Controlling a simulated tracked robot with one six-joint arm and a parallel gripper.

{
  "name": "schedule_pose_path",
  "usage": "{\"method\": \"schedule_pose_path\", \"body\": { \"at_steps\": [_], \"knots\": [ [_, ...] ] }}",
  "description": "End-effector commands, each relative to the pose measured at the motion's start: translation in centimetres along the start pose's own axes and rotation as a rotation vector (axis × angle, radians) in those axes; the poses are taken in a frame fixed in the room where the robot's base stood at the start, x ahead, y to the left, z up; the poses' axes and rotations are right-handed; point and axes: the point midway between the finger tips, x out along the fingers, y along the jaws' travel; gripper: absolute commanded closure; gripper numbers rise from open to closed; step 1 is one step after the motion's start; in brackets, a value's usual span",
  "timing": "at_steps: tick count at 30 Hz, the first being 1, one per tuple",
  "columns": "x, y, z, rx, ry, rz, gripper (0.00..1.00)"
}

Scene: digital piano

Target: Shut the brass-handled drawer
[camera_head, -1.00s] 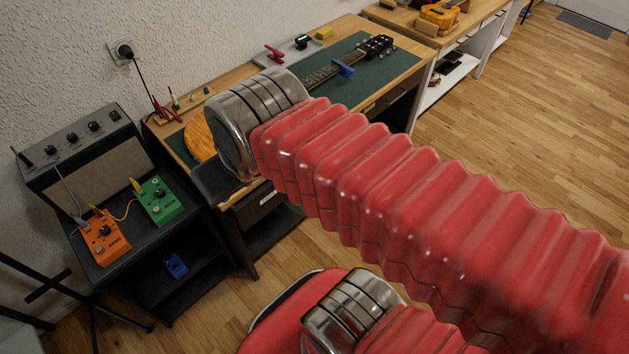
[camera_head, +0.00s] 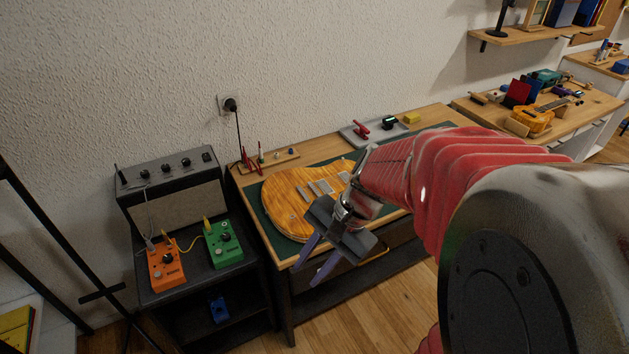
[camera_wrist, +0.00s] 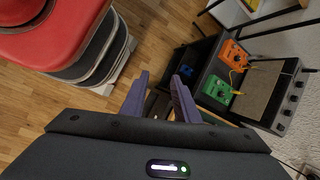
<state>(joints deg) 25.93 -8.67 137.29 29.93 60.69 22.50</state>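The workbench (camera_head: 262,250) with a wooden guitar body on it has a dark drawer front (camera_head: 345,272) below its top. A yellowish strip (camera_head: 378,252) shows at its right, but I cannot tell for sure whether it is the brass handle. My gripper hides part of the front, and how far the drawer stands out cannot be told. My gripper (camera_head: 306,275) is open and empty, with purple fingers pointing down in front of the bench's front edge. In the wrist view the fingers (camera_wrist: 160,76) stand apart with nothing clearly held between them.
A black stand (camera_head: 250,285) left of the bench carries an amplifier (camera_head: 180,205), an orange pedal (camera_head: 165,266) and a green pedal (camera_head: 224,243). A blue pedal (camera_head: 218,308) is on its lower shelf. Wooden floor (camera_head: 375,315) is clear before the bench.

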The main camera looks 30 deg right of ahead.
Motion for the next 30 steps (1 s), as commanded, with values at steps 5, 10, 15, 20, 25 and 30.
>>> {"method": "schedule_pose_path", "body": {
  "at_steps": [5,10,15,20,25,30],
  "knots": [
    [1.5,0.1,-2.4,0.285,-0.122,-0.05,0.72],
    [2.6,0.1,-4.8,0.549,-0.236,-0.106,0.72],
    [3.5,0.2,-7.5,0.81,-0.354,-0.167,0.72],
    [4.4,0.7,-10.5,1.054,-0.471,-0.229,0.72],
    [5.2,1.6,-14.0,1.308,-0.602,-0.301,0.72],
    [6.0,3.1,-17.6,1.553,-0.741,-0.379,0.72]
  ]
}}
